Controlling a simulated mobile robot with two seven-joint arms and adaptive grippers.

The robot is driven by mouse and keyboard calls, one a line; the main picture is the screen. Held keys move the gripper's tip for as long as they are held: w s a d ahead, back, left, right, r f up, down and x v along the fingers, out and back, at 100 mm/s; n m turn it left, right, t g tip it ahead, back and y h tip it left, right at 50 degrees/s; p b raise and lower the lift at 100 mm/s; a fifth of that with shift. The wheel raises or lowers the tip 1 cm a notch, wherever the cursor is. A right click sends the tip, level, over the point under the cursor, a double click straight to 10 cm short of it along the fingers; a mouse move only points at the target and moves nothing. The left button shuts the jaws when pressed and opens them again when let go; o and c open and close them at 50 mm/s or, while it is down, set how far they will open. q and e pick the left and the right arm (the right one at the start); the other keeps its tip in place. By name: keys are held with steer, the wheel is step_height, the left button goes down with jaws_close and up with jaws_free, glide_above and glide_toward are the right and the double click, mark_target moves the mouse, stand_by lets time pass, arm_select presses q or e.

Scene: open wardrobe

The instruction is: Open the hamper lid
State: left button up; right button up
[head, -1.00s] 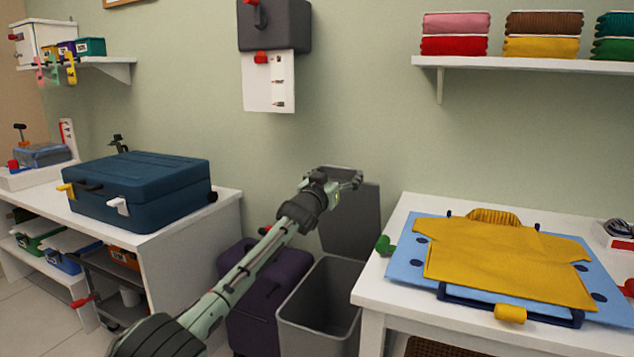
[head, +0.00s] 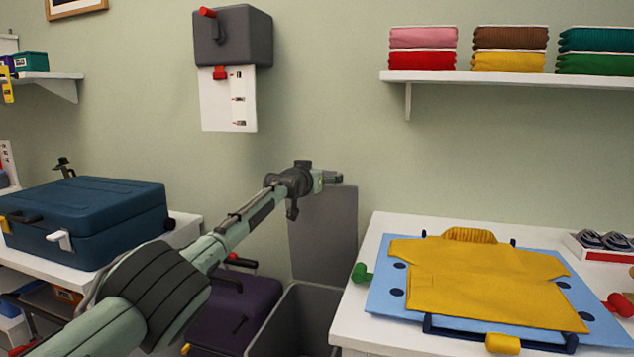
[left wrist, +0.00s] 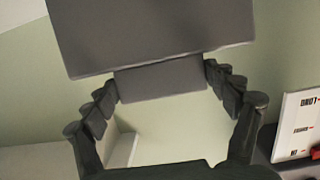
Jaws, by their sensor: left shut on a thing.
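The grey hamper (head: 300,318) stands on the floor between the two tables. Its mouth is open, and its front and base are cut off by the frame. Its flat grey lid (head: 326,238) stands raised, about upright, at the back near the wall. My left gripper (head: 332,178) is at the lid's top edge. In the left wrist view, the fingers of my left gripper (left wrist: 162,80) are shut on the small grey tab (left wrist: 160,84) that sticks out from the lid (left wrist: 150,35). My right gripper is not in view.
A purple case (head: 235,315) stands just left of the hamper. The white table (head: 375,240) with a yellow shirt (head: 490,280) is close on the right. A blue suitcase (head: 85,220) lies on the left table. A grey wall box (head: 232,38) hangs above.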

arm_select(q)
steer(key=shift+d+r, duration=0.1)
steer(key=shift+r, duration=0.2)
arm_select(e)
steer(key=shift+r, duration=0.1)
arm_select(q)
steer(key=o, duration=1.5)
steer(key=shift+r, duration=0.1)
steer(key=shift+o, duration=0.2)
steer(key=shift+f, duration=0.3)
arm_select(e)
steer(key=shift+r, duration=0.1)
